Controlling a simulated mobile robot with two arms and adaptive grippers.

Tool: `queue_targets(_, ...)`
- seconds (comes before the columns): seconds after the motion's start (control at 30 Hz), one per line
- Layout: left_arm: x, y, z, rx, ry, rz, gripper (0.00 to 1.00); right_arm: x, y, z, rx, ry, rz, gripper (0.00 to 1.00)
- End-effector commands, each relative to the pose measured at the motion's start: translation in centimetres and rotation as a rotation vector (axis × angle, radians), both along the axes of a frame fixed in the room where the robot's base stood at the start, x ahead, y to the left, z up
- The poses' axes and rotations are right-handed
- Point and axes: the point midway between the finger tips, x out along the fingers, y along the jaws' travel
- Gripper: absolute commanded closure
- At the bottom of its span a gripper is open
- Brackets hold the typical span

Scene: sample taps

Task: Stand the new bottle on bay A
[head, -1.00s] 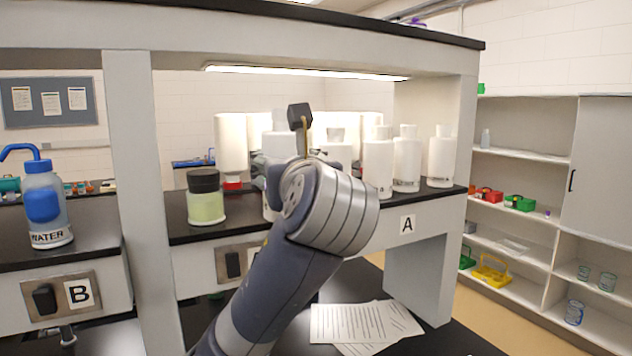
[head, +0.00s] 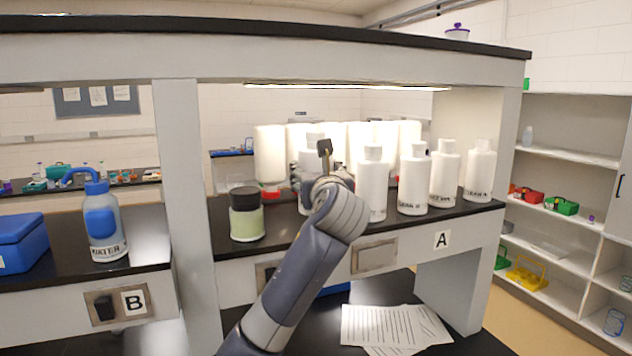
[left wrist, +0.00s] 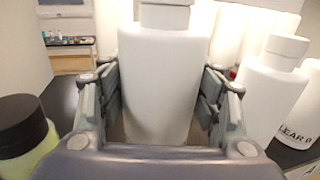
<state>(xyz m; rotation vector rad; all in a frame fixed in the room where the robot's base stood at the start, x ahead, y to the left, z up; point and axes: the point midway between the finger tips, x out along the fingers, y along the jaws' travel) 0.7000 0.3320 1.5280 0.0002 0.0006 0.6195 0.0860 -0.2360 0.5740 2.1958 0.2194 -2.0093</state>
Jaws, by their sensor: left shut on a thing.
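My left gripper (head: 316,182) is shut on a white bottle (head: 308,155) at bay A, the black shelf (head: 283,233) over the front panel marked A (head: 441,240). The bottle is upright, and my arm hides part of it. Whether its base touches the shelf I cannot tell. In the left wrist view the bottle (left wrist: 160,80) stands between the two fingers, its cap cut off by the top edge. My right gripper is not in view.
A jar of pale green liquid with a black lid (head: 246,213) stands left of the held bottle. Several white bottles (head: 413,182) stand close on the right, with more white containers (head: 269,155) behind. A grey post (head: 183,210) separates bay A from bay B.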

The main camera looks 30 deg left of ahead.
Motion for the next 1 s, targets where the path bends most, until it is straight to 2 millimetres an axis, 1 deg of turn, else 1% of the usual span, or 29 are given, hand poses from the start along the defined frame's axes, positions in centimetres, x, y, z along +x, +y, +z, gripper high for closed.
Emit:
queue_targets(0.03, 0.0, 0.0, -0.3, 0.001, 0.002, -0.001, 0.77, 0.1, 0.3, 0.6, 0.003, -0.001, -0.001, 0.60)
queue_targets(0.1, -0.1, 0.0, -1.1, 0.002, 0.003, 0.000, 0.77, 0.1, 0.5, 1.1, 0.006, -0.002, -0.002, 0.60)
queue_targets(0.3, -0.1, 0.0, -2.7, 0.001, -0.001, 0.001, 0.77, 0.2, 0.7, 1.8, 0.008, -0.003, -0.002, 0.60)
queue_targets(0.7, -0.1, 0.0, -3.2, 0.001, -0.002, 0.001, 0.77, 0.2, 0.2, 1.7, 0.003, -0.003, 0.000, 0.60)
queue_targets(0.73, -0.1, 0.0, -3.4, 0.000, 0.001, 0.001, 0.39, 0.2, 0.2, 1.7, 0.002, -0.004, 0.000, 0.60)
queue_targets(0.77, -0.1, 0.0, -3.4, 0.000, 0.001, 0.001, 0.32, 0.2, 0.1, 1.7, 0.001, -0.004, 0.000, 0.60)
queue_targets(0.8, -0.1, 0.0, -3.4, 0.000, 0.001, 0.001, 0.23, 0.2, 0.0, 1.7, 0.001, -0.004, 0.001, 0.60)
queue_targets(0.83, -0.1, 0.0, -3.4, 0.000, 0.001, 0.001, 0.21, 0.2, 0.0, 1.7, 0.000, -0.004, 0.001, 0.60)
queue_targets(1.0, -0.1, 0.0, -3.4, 0.000, 0.001, 0.001, 0.21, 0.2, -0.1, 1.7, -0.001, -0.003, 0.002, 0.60)
